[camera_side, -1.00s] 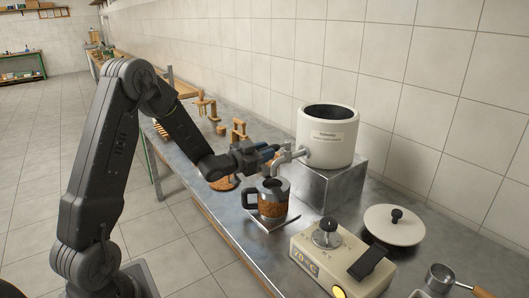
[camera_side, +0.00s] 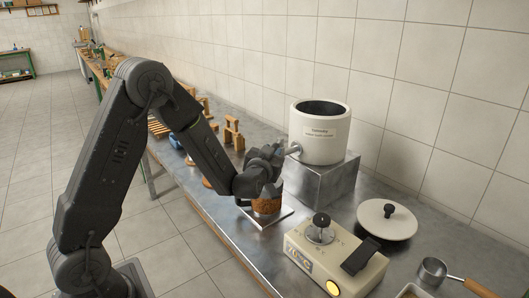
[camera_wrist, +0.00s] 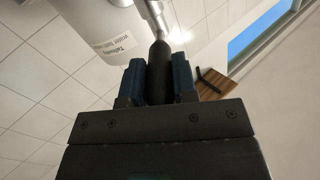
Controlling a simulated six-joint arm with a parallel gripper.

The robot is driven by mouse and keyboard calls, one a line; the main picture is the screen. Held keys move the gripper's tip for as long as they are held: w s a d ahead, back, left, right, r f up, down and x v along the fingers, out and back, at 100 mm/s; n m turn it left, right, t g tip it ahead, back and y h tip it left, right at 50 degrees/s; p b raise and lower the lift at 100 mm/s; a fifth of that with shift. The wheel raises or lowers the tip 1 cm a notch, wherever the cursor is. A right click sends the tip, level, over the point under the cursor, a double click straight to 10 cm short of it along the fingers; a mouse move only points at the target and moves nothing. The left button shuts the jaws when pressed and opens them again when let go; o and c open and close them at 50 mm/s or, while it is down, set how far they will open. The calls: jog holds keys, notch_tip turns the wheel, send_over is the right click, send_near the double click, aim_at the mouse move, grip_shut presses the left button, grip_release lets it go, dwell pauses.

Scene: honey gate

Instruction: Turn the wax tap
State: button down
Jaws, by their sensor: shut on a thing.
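The white wax tank (camera_side: 318,146) stands on a metal block, and its metal tap (camera_side: 293,149) sticks out to the left. In the wrist view the tank (camera_wrist: 90,35) is at upper left, with the metal tap body (camera_wrist: 154,14) beside it. My gripper (camera_side: 272,153) is at the tap, above the jug. In the wrist view my gripper (camera_wrist: 157,84) is shut on the dark tap handle (camera_wrist: 160,65), one jaw on each side. The jug (camera_side: 267,206) with orange-brown contents stands below; my wrist hides most of it. Whether wax flows cannot be seen.
A beige heater box (camera_side: 330,262) with a knob stands in front at right. A lid with a black knob (camera_side: 387,222) lies on the bench near the wall. A small ladle (camera_side: 436,271) is at lower right. Wooden pieces (camera_side: 232,132) stand farther back on the bench.

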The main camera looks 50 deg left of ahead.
jog(key=w+d+n+g+y, duration=0.4)
jog(key=w+n+g+y, duration=0.3)
jog(key=n+g, duration=0.4)
jog(key=shift+w+g+y, duration=0.3)
jog(key=shift+g+y, duration=0.3)
jog(key=shift+g, duration=1.4)
jog(key=shift+r+n, duration=0.1)
jog(key=shift+n, duration=0.2)
jog(key=c, duration=0.9)
grip_release()
jog(key=shift+d, duration=0.15)
jog(key=d, duration=1.3)
jog(key=shift+w+d, duration=0.15)
jog(key=shift+d, duration=0.15)
